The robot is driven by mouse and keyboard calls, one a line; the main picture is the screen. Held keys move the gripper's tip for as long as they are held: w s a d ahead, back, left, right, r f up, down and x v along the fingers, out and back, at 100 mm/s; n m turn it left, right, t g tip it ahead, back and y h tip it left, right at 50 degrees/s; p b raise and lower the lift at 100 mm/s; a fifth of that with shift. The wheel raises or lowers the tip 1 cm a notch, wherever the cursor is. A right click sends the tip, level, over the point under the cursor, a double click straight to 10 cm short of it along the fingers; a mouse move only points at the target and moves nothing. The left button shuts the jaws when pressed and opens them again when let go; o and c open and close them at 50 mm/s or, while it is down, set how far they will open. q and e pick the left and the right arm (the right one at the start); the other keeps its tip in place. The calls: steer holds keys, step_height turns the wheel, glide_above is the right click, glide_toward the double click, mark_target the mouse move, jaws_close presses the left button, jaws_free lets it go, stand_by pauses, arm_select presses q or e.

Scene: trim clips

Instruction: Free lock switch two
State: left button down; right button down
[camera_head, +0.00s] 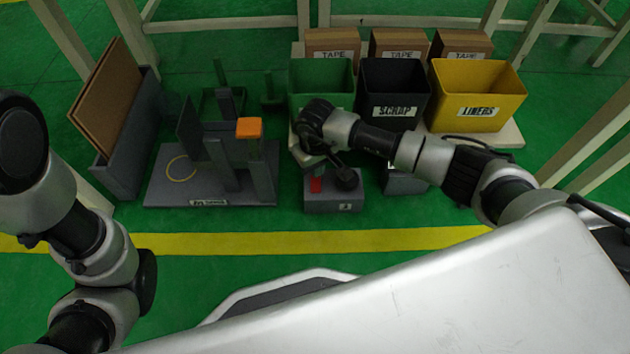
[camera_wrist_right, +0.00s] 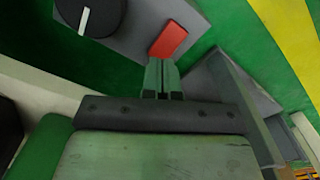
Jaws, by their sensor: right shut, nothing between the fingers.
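A low grey switch box (camera_head: 334,206) stands on the green floor, with a small label on its front that is too blurred to read surely. On its top are a red piece (camera_head: 316,184) and a black round knob (camera_head: 347,179). In the right wrist view the red piece (camera_wrist_right: 168,40) lies just beyond my right gripper (camera_wrist_right: 162,80), and the knob (camera_wrist_right: 92,16) with its white mark is to the left. The right gripper's fingers are together and empty, with a small apparent gap to the red piece; contact is unclear. My left gripper is out of view; only its arm shows.
A second grey box (camera_head: 404,183) is partly hidden under my right arm. Left stands a grey fixture (camera_head: 160,192) with uprights and an orange cap (camera_head: 249,128). Behind are green (camera_head: 320,74), black (camera_head: 378,88) and yellow (camera_head: 490,88) bins. Floor in front is clear.

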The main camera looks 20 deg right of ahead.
steer(key=shift+f+b, duration=1.15)
steer(key=shift+f, duration=0.2)
stand_by(1.0)
steer(key=shift+r, duration=0.1)
steer(key=shift+r+p, duration=2.55)
steer(key=shift+r, duration=0.85)
